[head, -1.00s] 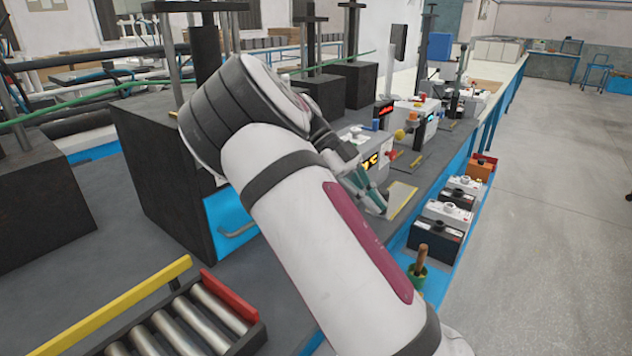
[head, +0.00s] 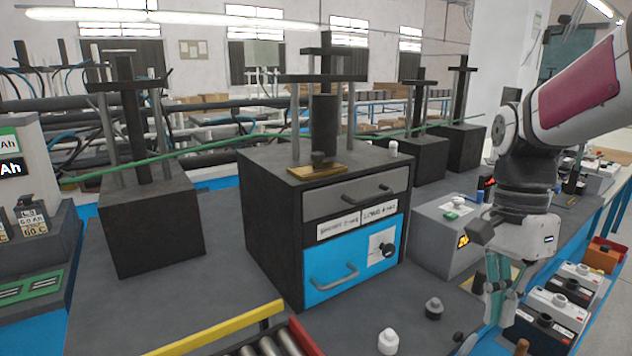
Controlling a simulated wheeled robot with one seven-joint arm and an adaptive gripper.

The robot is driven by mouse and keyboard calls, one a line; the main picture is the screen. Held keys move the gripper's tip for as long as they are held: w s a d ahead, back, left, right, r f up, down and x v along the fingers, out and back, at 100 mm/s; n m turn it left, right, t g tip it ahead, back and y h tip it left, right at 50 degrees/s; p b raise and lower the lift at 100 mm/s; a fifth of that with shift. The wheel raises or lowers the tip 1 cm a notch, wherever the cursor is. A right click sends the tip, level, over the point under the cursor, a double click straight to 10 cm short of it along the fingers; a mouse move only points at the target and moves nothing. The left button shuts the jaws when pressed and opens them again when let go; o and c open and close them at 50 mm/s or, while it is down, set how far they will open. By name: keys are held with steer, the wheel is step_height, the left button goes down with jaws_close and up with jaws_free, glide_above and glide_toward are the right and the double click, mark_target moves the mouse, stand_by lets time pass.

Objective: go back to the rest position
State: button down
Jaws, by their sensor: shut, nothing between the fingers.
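My gripper (head: 496,312) hangs at the lower right of the head view, with its fingers pointing down and shut on nothing. It is in front of the right part of the bench, beside the grey box with a yellow display (head: 440,240). My white arm with a magenta panel comes in from the upper right. The fingertips are small in the picture, and the bench edge and batteries lie behind them.
A dark cabinet (head: 268,230) with a grey drawer and a blue drawer stands mid-bench. A white knob-like piece (head: 388,342) and a dark one (head: 433,308) stand in front of it. Several batteries (head: 552,308) line the lower right. A roller track (head: 275,345) is at the bottom.

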steer(key=s+a+r+n+t+p, duration=0.1)
steer(key=s+a+r+n+t, duration=0.1)
steer(key=s+n, duration=0.4)
steer(key=s+a+r+n+t+p, duration=0.1)
steer(key=s+a+r+n+t, duration=0.1)
steer(key=s+a+n+t, duration=0.2)
steer(key=s+n, duration=0.3)
steer(key=n, duration=0.1)
steer(key=shift+s+a+t, duration=0.2)
steer(key=shift+a+t, duration=0.05)
steer(key=shift+t, duration=0.15)
